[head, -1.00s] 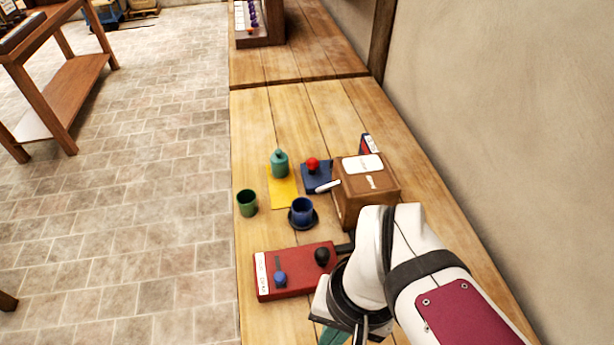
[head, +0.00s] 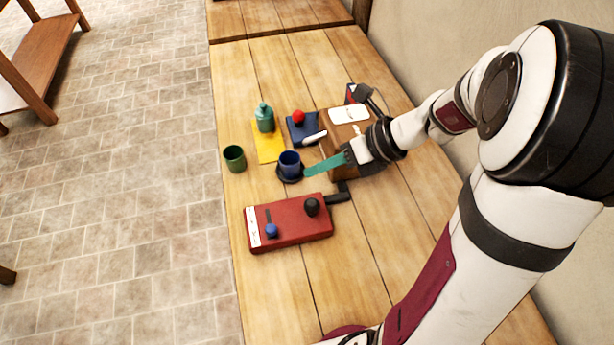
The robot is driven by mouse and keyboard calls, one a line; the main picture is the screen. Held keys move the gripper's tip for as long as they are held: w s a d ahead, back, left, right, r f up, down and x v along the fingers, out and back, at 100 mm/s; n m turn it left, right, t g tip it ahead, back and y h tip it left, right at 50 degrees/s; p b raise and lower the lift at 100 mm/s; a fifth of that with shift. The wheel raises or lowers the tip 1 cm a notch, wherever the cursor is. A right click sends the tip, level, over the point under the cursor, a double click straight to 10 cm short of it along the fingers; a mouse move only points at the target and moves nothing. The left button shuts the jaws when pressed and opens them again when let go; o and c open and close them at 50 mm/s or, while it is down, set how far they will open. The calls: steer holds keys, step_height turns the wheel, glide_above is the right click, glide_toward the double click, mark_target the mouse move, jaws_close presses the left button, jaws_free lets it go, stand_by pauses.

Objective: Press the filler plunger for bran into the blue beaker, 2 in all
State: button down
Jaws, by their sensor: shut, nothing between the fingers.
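The blue beaker (head: 289,162) stands upright on a dark saucer (head: 287,180) in the head view. My gripper (head: 307,171) is shut and empty; its teal fingers point left, with their tips close to the beaker's right side. Whether they touch it I cannot tell. A brown box (head: 340,164) with a white top label stands behind the gripper, partly hidden by it. A white spout-like piece (head: 314,138) sticks out on its left. A red ball knob (head: 298,117) stands on a navy block (head: 301,132). No label is readable, so I cannot tell which part is the bran plunger.
A red box (head: 290,222) with a black knob (head: 312,206) and a blue knob (head: 271,230) lies in front. A green cup (head: 234,158) stands left, and a teal bottle (head: 265,118) stands on a yellow mat (head: 269,150). The wall bounds the bench on the right.

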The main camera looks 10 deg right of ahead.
glide_toward(309, 203)
steer(key=shift+w+a+f, duration=0.35)
steer(key=shift+a+f, duration=0.1)
steer(key=shift+a, duration=0.4)
steer(key=shift+w+a+f, duration=0.35)
steer(key=shift+a+f, duration=0.1)
steer(key=shift+a, duration=0.35)
steer(key=shift+w+a+f, duration=0.4)
steer(key=shift+a, duration=0.45)
steer(key=shift+f, duration=0.4)
steer(key=shift+f, duration=0.9)
stand_by(0.8)
steer(key=shift+r, duration=1.35)
steer(key=shift+r, duration=2.5)
